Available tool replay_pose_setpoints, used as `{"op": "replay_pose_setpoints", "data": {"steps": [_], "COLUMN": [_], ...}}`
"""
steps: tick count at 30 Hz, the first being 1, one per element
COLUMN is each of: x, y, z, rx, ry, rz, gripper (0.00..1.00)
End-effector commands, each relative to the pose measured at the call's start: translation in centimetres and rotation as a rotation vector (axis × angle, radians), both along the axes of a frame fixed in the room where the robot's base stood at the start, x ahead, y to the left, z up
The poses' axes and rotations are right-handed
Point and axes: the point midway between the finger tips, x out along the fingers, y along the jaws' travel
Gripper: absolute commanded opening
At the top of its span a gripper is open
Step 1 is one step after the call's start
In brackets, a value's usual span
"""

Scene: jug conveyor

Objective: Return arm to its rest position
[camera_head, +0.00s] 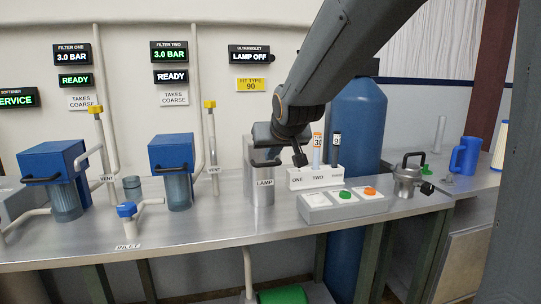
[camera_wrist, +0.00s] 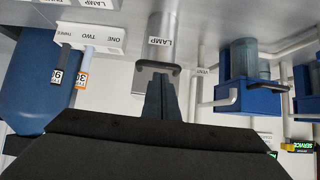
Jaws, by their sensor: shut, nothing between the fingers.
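My arm (camera_head: 335,60) reaches down from the upper right in the head view, its wrist (camera_head: 293,112) above the bench beside the lamp housing. My gripper (camera_wrist: 160,82) is shut and empty in the wrist view, its fingers pointing toward the lamp housing's dark handle. Whether they touch it I cannot tell. The fingers are not clear in the head view. The lamp housing (camera_head: 262,190) is a steel cylinder labelled LAMP, upright at the bench; it also shows in the upside-down wrist view (camera_wrist: 178,25).
A white rack (camera_head: 315,180) with two tubes and a button box (camera_head: 343,206) stand right of the lamp. A blue tank (camera_head: 357,120) rises behind. Two blue filters (camera_head: 50,162) (camera_head: 171,152) with pipes stand left. A lidded steel pot (camera_head: 407,181) and blue jug (camera_head: 466,156) are farther right.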

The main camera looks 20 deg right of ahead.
Motion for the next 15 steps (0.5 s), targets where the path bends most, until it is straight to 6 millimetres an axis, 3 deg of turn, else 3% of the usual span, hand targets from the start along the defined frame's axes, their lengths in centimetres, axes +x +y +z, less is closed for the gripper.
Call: {"op": "replay_pose_setpoints", "data": {"steps": [1,9,15], "x": [-1.0,-5.3,-7.1], "y": [0.1,0.5,0.6], "z": [-1.1,-3.5,-4.4], "rx": [-0.001,0.000,-0.001], "ry": [0.001,-0.003,-0.003], "rz": [0.001,0.000,0.001], "gripper": [0.00,0.00,0.00]}}
